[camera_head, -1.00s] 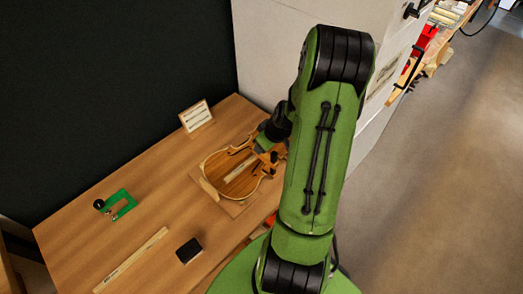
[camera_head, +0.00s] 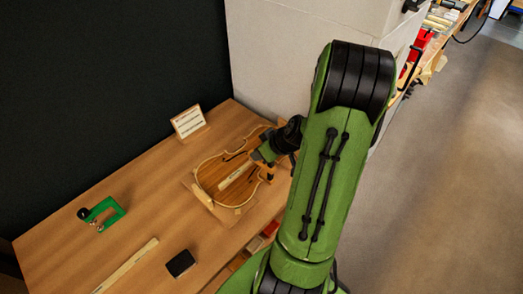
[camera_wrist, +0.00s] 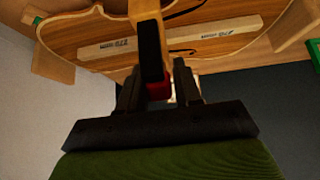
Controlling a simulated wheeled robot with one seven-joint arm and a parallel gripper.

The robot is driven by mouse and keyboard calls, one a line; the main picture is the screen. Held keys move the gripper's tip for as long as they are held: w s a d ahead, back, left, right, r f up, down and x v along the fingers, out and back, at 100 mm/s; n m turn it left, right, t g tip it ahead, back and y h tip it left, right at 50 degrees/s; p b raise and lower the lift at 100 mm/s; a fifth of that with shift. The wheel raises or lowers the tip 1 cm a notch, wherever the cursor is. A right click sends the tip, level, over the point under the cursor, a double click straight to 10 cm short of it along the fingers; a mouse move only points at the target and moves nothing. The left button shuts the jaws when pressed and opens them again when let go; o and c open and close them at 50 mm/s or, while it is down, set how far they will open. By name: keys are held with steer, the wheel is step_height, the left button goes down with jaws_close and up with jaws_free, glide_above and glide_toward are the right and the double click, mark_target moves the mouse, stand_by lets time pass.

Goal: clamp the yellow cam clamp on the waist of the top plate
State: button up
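The violin top plate (camera_head: 212,172) lies in a wooden holder on the bench in the head view, and its waist side faces my gripper. It spans the upper part of the wrist view (camera_wrist: 215,48). My gripper (camera_wrist: 158,85) is at the near edge of the plate's waist. Between its fingers is a tan wooden clamp (camera_wrist: 144,8) with a black face and a red part, which I take for the cam clamp. Its wooden jaw reaches over the plate's edge in the picture. I cannot tell whether it touches the plate. In the head view my gripper (camera_head: 263,157) partly hides it.
A green clamp-like frame (camera_head: 106,212), a black block (camera_head: 180,263) and a long wooden strip (camera_head: 128,264) lie on the left of the bench. A small framed card (camera_head: 188,122) stands at the back. Red pieces (camera_head: 271,228) show at the bench's front edge. The middle left is clear.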

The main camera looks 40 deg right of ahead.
steer(key=shift+o, duration=1)
steer(key=p+v, duration=0.3)
steer(key=v, duration=1.2)
steer(key=shift+s+r, duration=0.2)
steer(key=shift+r, duration=0.15)
steer(key=w+a+r+n+g, duration=0.1)
steer(key=w+a+r+g, duration=0.2)
steer(key=a, duration=1)
steer(key=s+a+r+m+t, duration=0.1)
steer(key=s+a+r, duration=0.4)
steer(key=a, duration=0.5)
steer(key=shift+s, duration=1.05)
